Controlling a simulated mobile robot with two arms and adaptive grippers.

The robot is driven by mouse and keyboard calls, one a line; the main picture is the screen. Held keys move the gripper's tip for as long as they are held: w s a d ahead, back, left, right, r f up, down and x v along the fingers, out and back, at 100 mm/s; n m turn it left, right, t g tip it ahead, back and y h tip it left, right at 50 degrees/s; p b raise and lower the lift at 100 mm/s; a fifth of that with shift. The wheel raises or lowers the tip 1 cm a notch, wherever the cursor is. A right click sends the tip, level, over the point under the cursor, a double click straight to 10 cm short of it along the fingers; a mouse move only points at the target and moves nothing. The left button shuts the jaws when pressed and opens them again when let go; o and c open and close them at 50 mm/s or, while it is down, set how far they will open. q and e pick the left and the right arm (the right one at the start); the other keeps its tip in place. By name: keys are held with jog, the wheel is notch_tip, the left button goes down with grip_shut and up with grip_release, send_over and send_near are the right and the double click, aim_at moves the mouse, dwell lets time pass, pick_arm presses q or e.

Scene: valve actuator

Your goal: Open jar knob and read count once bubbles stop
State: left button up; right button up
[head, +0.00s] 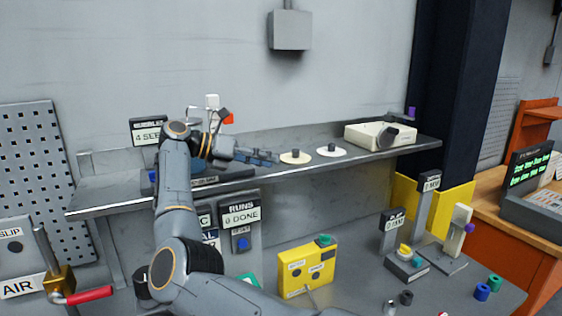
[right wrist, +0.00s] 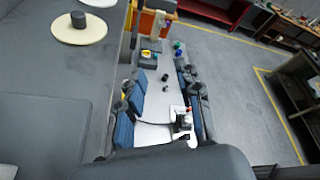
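My right arm rises from the bottom of the head view, and its gripper (head: 266,157) points right, low over the shelf (head: 115,195). Its two blue-padded fingers stand apart in the right wrist view (right wrist: 163,80), with nothing visibly held. A bubbles display (head: 148,132) reads "4 SE…", its right end hidden by my arm. A runs display (head: 240,213) reads "0 DONE". A dark base (head: 232,175) and a small blue knob (head: 153,175) sit by my forearm. I cannot make out the jar; my arm covers that area. My left gripper is not in view.
Two pale discs with dark knobs, one cream (head: 296,157) and one white (head: 331,150), lie right of the gripper. A cream tray (head: 368,137) stands farther right. Below are a yellow box (head: 307,268), small posts and coloured caps (head: 482,291). Shelf around the discs is clear.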

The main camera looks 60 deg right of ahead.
jog(key=shift+s+d+m+g, duration=0.15)
jog(key=shift+s+d+g, duration=0.25)
jog(key=shift+s+d, duration=0.25)
jog(key=shift+s+d+m+g, duration=0.15)
jog(key=shift+s+d+g, duration=0.25)
jog(key=shift+s, duration=0.4)
